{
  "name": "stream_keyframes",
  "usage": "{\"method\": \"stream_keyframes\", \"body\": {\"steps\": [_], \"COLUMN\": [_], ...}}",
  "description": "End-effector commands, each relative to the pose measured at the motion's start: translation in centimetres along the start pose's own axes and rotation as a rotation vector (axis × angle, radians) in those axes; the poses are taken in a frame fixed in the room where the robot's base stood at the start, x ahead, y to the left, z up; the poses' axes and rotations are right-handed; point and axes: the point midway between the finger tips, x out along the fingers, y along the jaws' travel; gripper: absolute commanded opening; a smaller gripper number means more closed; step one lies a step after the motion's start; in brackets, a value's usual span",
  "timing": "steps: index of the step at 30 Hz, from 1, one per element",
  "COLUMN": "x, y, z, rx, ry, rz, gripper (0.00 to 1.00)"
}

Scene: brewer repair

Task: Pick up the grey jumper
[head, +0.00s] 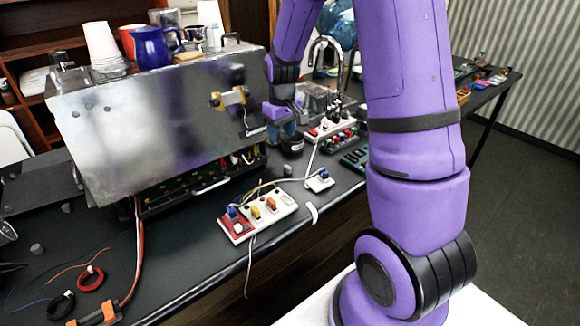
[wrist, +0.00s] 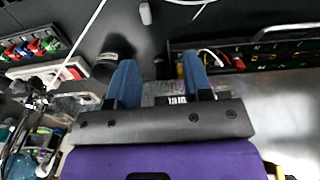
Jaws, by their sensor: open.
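A small grey piece, which looks like the grey jumper (head: 288,170), lies on the dark bench in front of the metal brewer. It also shows at the top of the wrist view (wrist: 145,13), beyond my fingertips and apart from them. My gripper (wrist: 158,64) is open with its two blue fingers spread. A dark piece shows between the fingers, too unclear to name. In the head view my gripper is beside the brewer's right end, and its fingers are partly hidden.
A black cylinder (wrist: 110,55) stands close to the left finger in the wrist view. The metal brewer (head: 150,130) is close by with its underside open. A white-and-red board (head: 258,214) with coloured jumpers and a loose cable lies nearer the front edge. A coloured jumper rack (wrist: 30,45) stands left.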

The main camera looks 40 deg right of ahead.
Motion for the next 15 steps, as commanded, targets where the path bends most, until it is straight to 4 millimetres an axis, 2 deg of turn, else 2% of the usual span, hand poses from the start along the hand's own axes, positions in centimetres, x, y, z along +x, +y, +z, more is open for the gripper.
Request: {"method": "stream_keyframes", "body": {"steps": [1,3,8,15], "x": [1.2,2.3,3.7,7.1], "y": [0.4,0.8,1.3,1.3], "z": [-0.2,-0.5,-0.7,-0.5], "rx": [0.000,-0.003,-0.007,-0.007], "ry": [-0.014,-0.024,-0.034,-0.038], "rz": [-0.003,-0.004,-0.005,-0.006], "gripper": [0.46,0.46,0.46,0.46]}}
